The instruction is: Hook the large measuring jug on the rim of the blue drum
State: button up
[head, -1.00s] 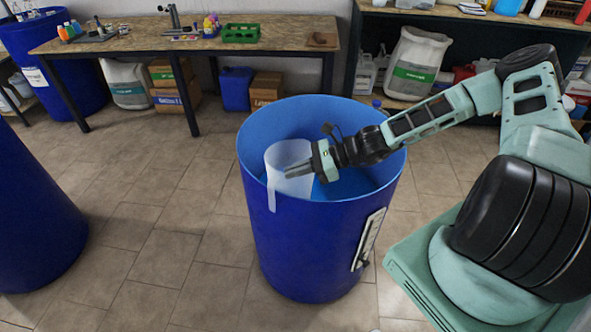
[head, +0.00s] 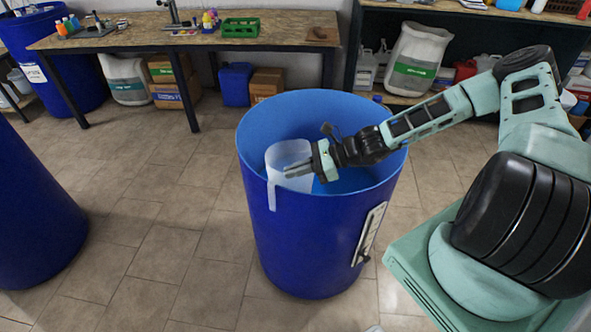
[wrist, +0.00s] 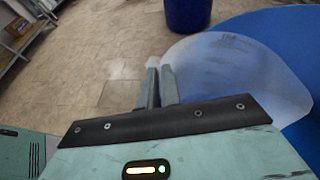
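The large measuring jug (head: 284,155) is translucent white. It is upright inside the mouth of the blue drum (head: 310,235), at its front-left rim. Its strip-like handle (head: 272,196) hangs down in front of the drum's outer wall, with the rim between handle and body. I cannot tell whether the handle bears on the rim. My gripper (head: 299,171) reaches in from the right with its fingers at the jug's upper edge. In the wrist view the fingers (wrist: 160,84) are close together at the edge of the jug (wrist: 235,75); they appear shut on its wall.
Another blue drum (head: 35,210) stands at the left edge. A workbench (head: 130,37) with bottles and a green crate (head: 240,27) is at the back. A shelf with a white sack (head: 415,58) is at the back right. The tiled floor between is clear.

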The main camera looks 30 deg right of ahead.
jog(key=o, duration=0.4)
jog(key=b+v, duration=0.2)
jog(key=v, duration=1.5)
jog(key=shift+d, duration=0.25)
jog(key=shift+a, duration=0.1)
jog(key=s+a+r+n+g+h, duration=0.25)
jog(key=a+n+g, duration=0.25)
jog(key=a+n, duration=0.35)
jog(key=s+a+r+n+g+h, duration=0.2)
jog(key=s+a+n+g+h, duration=0.15)
jog(key=a+n, duration=0.5)
jog(key=s+a+r+n+h, duration=0.2)
jog(key=s+a+r+n, duration=0.1)
jog(key=s+a+n, duration=0.1)
jog(key=s+a+r+n+t+h, duration=0.1)
jog(key=s+a+r+n, duration=0.2)
jog(key=s+a+n, duration=0.1)
jog(key=s+a+r+n+t+h, duration=0.1)
jog(key=s+a+r+n+h, duration=0.1)
jog(key=s+a+n, duration=0.2)
jog(key=shift+s+r+n+t+h, duration=0.3)
jog(key=shift+s+r+n, duration=0.1)
jog(key=shift+n, duration=0.5)
